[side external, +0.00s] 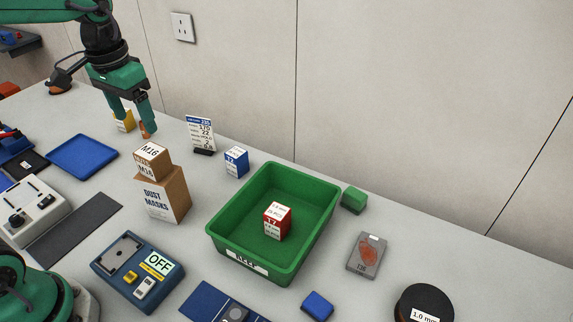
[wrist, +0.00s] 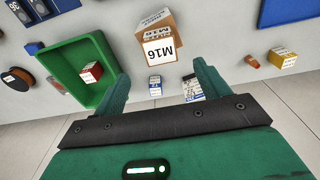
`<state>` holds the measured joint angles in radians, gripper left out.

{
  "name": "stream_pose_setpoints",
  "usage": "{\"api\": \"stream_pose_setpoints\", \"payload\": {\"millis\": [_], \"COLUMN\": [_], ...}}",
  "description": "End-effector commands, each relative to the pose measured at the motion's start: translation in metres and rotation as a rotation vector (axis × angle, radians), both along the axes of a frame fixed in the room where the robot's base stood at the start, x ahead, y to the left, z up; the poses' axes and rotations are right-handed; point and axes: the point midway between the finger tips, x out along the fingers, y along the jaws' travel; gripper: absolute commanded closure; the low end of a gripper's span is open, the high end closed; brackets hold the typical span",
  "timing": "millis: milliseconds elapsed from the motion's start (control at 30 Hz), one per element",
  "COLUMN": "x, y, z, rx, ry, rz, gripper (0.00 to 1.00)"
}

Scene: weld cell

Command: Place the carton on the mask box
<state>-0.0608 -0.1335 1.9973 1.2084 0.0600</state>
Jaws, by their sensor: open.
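The carton (side external: 152,156), a small brown box labelled M16, sits on top of the tan mask box (side external: 166,198), which stands upright on the table. In the wrist view the carton (wrist: 160,49) shows its white M16 label, and part of the mask box (wrist: 152,20) shows behind it. My gripper (side external: 132,120) is open and empty, above and behind the carton, apart from it. In the wrist view its two fingers (wrist: 161,77) are spread wide with nothing held between them.
A green bin (side external: 275,254) with a red box (side external: 277,221) inside stands to the right. A blue box (side external: 236,163) and a sign card (side external: 201,134) stand behind. A yellow box (side external: 124,121) and an orange piece (side external: 148,130) are near my fingers.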

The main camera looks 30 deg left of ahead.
Motion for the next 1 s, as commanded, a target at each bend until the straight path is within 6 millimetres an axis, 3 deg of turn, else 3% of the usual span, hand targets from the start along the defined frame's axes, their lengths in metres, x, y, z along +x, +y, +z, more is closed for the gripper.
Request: {"api": "stream_pose_setpoints", "payload": {"millis": [467, 667, 1000], "x": [-0.005, -0.024, -0.074], "y": [-0.001, -0.005, -0.015], "z": [0.002, 0.006, 0.003], "rx": [0.001, 0.003, 0.003], "ry": [-0.020, -0.088, -0.277], "rz": [0.000, -0.001, -0.002], "gripper": [0.26, 0.26, 0.26]}}
